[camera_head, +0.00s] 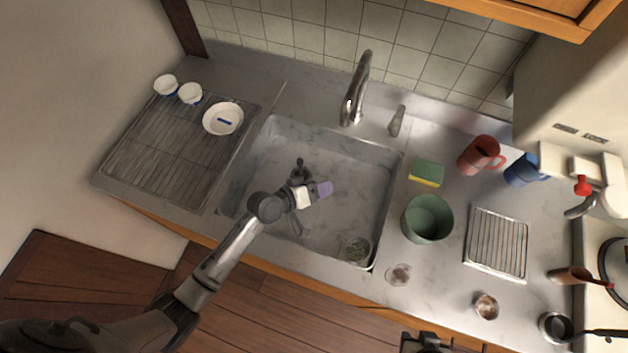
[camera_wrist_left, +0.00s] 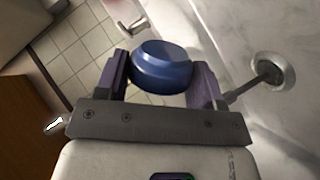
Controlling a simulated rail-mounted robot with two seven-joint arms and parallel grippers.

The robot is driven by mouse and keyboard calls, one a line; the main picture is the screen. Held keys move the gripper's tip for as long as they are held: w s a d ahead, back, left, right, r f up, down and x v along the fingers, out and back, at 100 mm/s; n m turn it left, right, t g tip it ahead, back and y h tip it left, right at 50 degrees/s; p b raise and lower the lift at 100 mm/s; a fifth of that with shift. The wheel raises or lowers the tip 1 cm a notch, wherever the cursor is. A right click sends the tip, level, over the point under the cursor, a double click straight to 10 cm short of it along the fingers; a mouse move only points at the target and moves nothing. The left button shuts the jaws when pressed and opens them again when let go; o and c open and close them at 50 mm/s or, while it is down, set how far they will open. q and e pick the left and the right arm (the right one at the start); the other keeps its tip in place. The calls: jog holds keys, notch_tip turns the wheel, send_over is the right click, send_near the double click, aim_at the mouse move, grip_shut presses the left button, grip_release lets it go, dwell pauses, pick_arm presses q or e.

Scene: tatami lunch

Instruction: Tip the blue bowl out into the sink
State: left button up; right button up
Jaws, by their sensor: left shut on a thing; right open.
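The blue bowl (camera_wrist_left: 163,70) is held between the two purple fingers of my left gripper (camera_wrist_left: 168,85) in the left wrist view. Its smooth outer side faces the camera, and I cannot see its opening or any contents. In the head view my left gripper (camera_head: 322,188) is over the basin of the steel sink (camera_head: 340,190). I cannot make out the bowl there. My right gripper (camera_head: 428,343) shows only partly at the bottom edge of the head view, open and away from the sink.
The faucet (camera_head: 357,90) stands behind the sink. A strainer with green bits (camera_head: 357,248) sits in the basin's front right corner. A drying rack (camera_head: 165,150) with white dishes is left. A green pot (camera_head: 428,218), a sponge (camera_head: 426,173) and a red mug (camera_head: 480,156) stand right.

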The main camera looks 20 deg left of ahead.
pick_arm(q)
jog(key=shift+n, duration=0.3)
jog(key=shift+w+a+r+n+g+h, duration=0.15)
jog(key=shift+a+n+g+h, duration=0.15)
jog(key=shift+n, duration=0.2)
jog(key=shift+w+a+r+n+g+h, duration=0.1)
jog(key=shift+w+n+g+h, duration=0.1)
jog(key=shift+n+h, duration=0.25)
jog(key=shift+w+a+f+n+g+h+b, duration=0.2)
jog(key=shift+w+a+n+h, duration=0.5)
jog(key=shift+n, duration=1.05)
jog(key=shift+w+a+f+n+g+h+b, duration=0.2)
jog(key=shift+a+n+h, duration=0.25)
jog(key=shift+n+h, duration=0.95)
jog(key=shift+w+a+f+n+g+h+b, duration=0.2)
jog(key=shift+w+a+n+h, duration=0.35)
jog(key=shift+n, duration=1.55)
jog(key=shift+a+n, duration=0.15)
jog(key=shift+n, duration=0.15)
